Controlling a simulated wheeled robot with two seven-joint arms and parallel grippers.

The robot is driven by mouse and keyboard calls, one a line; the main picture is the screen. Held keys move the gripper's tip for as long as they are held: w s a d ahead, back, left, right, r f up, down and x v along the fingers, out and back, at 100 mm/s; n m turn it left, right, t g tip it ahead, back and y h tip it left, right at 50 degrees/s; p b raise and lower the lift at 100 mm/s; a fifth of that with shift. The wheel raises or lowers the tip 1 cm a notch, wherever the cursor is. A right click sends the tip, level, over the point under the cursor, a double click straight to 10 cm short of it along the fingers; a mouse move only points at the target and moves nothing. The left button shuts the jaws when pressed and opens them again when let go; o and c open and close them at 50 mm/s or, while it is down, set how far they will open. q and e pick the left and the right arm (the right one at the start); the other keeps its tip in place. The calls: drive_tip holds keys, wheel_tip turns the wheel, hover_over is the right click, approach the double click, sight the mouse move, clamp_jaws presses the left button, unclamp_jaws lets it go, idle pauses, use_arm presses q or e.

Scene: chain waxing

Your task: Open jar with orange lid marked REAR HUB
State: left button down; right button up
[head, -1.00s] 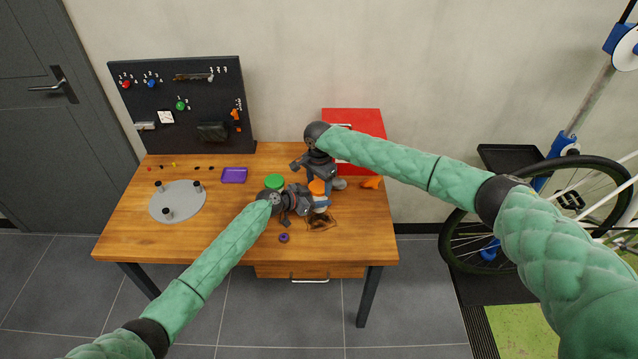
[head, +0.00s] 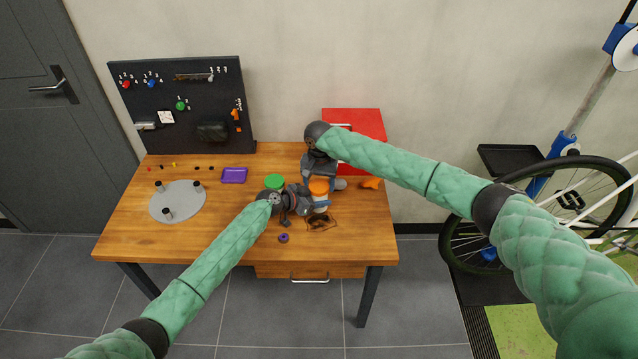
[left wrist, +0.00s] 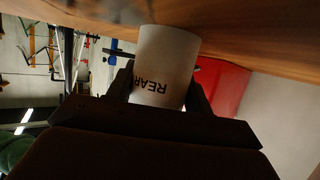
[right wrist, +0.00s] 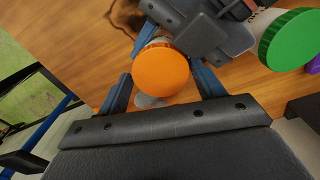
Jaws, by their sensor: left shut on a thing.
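The white jar (left wrist: 165,60) with black REAR lettering stands on the table; the rest of its marking is hidden. Its orange lid (head: 318,186) is on top and shows from above in the right wrist view (right wrist: 161,71). My left gripper (head: 314,203) is shut on the jar's body from the side, one finger on each side in the left wrist view (left wrist: 162,88). My right gripper (right wrist: 162,88) is above the jar, its fingers apart on both sides of the orange lid. It appears open, with narrow gaps beside the lid.
A green-lidded jar (head: 274,181) stands left of the held jar. A purple tray (head: 234,175) and a grey disc (head: 177,200) are at left.

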drive_tip(key=shift+o, duration=1.1)
drive_tip(key=shift+a, duration=0.1)
drive_tip(key=shift+r, duration=2.25)
drive_tip(key=shift+c, duration=0.4)
drive_tip(key=shift+s+f, duration=0.3)
drive_tip(key=shift+f, duration=0.1)
drive_tip(key=shift+s+a, duration=0.15)
drive_tip(key=shift+a, duration=0.25)
drive_tip(key=r+m, duration=0.1)
drive_tip(key=r, duration=0.1)
drive_tip(key=w+r+m, duration=0.1)
drive_tip(key=r+m, duration=0.1)
drive_tip(key=shift+y, duration=0.3)
drive_tip(key=shift+d+r+m, duration=0.2)
drive_tip(key=shift+m, duration=0.5)
drive_tip(key=shift+s+d+m, duration=0.1)
drive_tip(key=shift+d+m, duration=0.15)
drive_tip(key=shift+m, duration=0.75)
drive_tip(key=shift+f, duration=4.05)
